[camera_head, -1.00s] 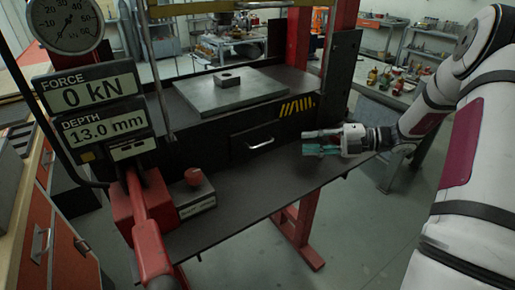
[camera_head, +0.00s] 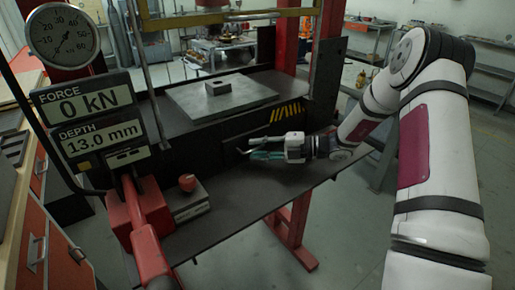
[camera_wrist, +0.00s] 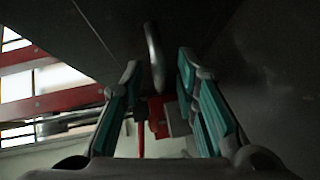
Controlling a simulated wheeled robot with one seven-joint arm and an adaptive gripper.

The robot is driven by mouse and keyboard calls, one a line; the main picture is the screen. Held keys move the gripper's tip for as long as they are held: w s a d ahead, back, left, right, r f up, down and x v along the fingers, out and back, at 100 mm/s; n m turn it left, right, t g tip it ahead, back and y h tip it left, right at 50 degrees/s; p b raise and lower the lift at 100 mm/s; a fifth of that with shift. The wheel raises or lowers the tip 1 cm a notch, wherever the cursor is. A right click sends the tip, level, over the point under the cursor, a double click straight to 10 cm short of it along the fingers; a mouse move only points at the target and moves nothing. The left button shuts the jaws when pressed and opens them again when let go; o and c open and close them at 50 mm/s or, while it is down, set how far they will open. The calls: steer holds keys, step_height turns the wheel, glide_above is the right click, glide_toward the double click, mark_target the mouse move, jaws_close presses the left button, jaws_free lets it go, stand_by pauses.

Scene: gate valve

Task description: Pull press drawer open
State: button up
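The press drawer (camera_head: 262,131) is a dark front panel under the press bed, beside yellow and black stripes. It looks closed. Its light metal handle (camera_wrist: 154,58) shows in the wrist view, in line with the gap between my fingers and near the fingertips. In the head view my gripper mostly hides the handle. My gripper (camera_head: 248,148) is just in front of the drawer, coming from the right. In the wrist view, my gripper (camera_wrist: 157,78) has its two teal-padded fingers apart, with the handle not clamped. Whether a finger touches the handle I cannot tell.
A dark shelf (camera_head: 240,197) lies below the drawer. A red pump with its lever (camera_head: 148,238) and a grey block with a red knob (camera_head: 188,197) stand on its left. A grey plate (camera_head: 220,96) lies on the bed above. Red press posts (camera_head: 325,45) rise behind.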

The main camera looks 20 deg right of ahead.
steer(key=shift+w+a, duration=0.2)
steer(key=shift+a, duration=0.1)
jaws_close()
steer(key=shift+s, duration=0.1)
steer(key=s+d+p, duration=0.3)
steer(key=s, duration=0.8)
steer(key=s+d+p, duration=0.4)
steer(key=s, duration=0.7)
steer(key=shift+s+d, duration=0.15)
jaws_free()
